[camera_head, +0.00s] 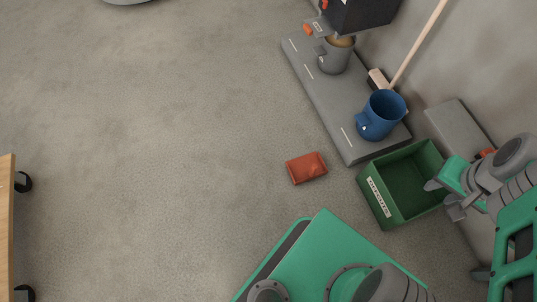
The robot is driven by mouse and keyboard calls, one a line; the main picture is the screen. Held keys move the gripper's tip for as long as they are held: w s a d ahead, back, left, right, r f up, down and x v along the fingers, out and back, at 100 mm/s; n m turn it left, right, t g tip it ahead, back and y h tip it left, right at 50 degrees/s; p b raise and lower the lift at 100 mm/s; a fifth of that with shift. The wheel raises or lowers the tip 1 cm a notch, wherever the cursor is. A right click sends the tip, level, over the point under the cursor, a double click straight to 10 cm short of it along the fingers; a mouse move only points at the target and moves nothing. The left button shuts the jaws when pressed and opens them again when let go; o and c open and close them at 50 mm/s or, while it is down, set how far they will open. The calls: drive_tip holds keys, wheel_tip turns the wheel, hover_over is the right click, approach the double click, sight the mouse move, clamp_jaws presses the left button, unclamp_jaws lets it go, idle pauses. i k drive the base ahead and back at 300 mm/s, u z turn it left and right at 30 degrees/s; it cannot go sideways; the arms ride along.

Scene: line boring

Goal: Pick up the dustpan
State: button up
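I cannot make out a clear dustpan. A small red, block-like object (306,168) lies flat on the open floor, left of a green box (384,203); I cannot tell for sure what it is. My gripper (446,198) is at the right, over or beside the right rim of the green box and well apart from the red object. Its two grey fingers look spread, with nothing seen between them. The gripper and arm hide part of the box's right side and the floor behind.
A grey slab (325,105) carries a blue bucket (380,116) and a grey bucket (333,59). A broom (414,48) stands by the wall. Another grey slab (458,122) lies at right. A wheeled wooden piece (6,230) is at left. The floor (150,150) between is clear.

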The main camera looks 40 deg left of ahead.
sight(305, 168)
drive_tip(key=u, duration=0.1)
drive_tip(key=k, duration=0.45)
drive_tip(key=u, duration=0.85)
drive_tip(key=i, duration=0.35)
drive_tip(key=z, duration=0.05)
drive_tip(key=k, duration=0.65)
drive_tip(key=u, duration=0.95)
drive_tip(key=i, duration=1.25)
